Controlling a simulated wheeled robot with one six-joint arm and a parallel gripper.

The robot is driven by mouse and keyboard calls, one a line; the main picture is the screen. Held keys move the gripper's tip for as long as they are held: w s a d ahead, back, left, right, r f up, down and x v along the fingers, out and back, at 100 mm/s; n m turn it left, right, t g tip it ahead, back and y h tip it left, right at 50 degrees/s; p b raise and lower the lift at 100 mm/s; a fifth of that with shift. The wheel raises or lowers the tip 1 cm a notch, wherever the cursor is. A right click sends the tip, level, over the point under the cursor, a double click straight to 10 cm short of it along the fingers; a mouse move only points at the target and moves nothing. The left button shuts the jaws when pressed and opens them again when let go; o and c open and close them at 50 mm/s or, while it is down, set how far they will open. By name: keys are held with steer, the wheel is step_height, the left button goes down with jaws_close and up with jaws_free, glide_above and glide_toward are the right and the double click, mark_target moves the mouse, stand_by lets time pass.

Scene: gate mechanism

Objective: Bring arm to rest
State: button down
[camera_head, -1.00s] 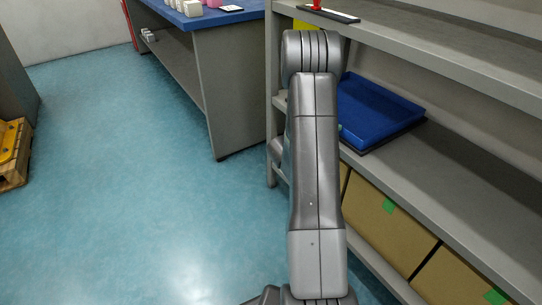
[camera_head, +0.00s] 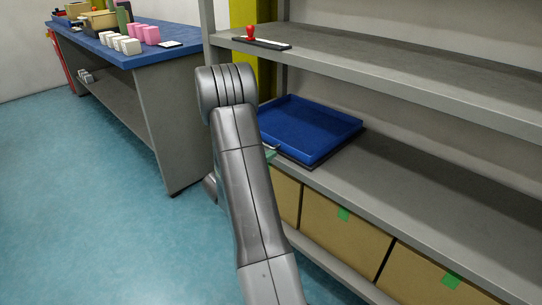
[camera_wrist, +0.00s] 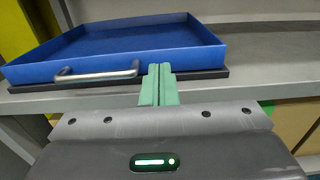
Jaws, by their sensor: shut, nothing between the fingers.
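My gripper (camera_wrist: 159,84) shows in the wrist view with its two green fingers shut together and nothing between them. The fingertips are close to the front edge of a blue tray (camera_wrist: 130,45), just right of its metal handle (camera_wrist: 97,75). I cannot tell whether they touch the tray. In the head view my grey arm reaches up and forward in the middle, and the gripper is mostly hidden behind it. The blue tray (camera_head: 311,128) sits on the middle shelf, right of my arm.
A grey shelf unit (camera_head: 420,75) stands on the right, with a red-handled item (camera_head: 252,36) on its upper shelf. Cardboard boxes (camera_head: 345,230) with green tags sit below. A blue-topped workbench (camera_head: 150,55) holds white and pink blocks. Blue floor (camera_head: 80,220) is clear on the left.

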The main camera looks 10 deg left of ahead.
mark_target(287, 145)
steer(key=p+v, duration=0.1)
steer(key=v, duration=0.6)
steer(key=shift+s+a+f, duration=0.15)
steer(key=shift+s+a, duration=0.05)
steer(key=shift+a, duration=0.1)
steer(key=b+x, duration=0.1)
steer(key=x, duration=1.2)
steer(key=shift+b, duration=0.35)
steer(key=shift+w+d, duration=0.3)
steer(key=shift+w, duration=0.05)
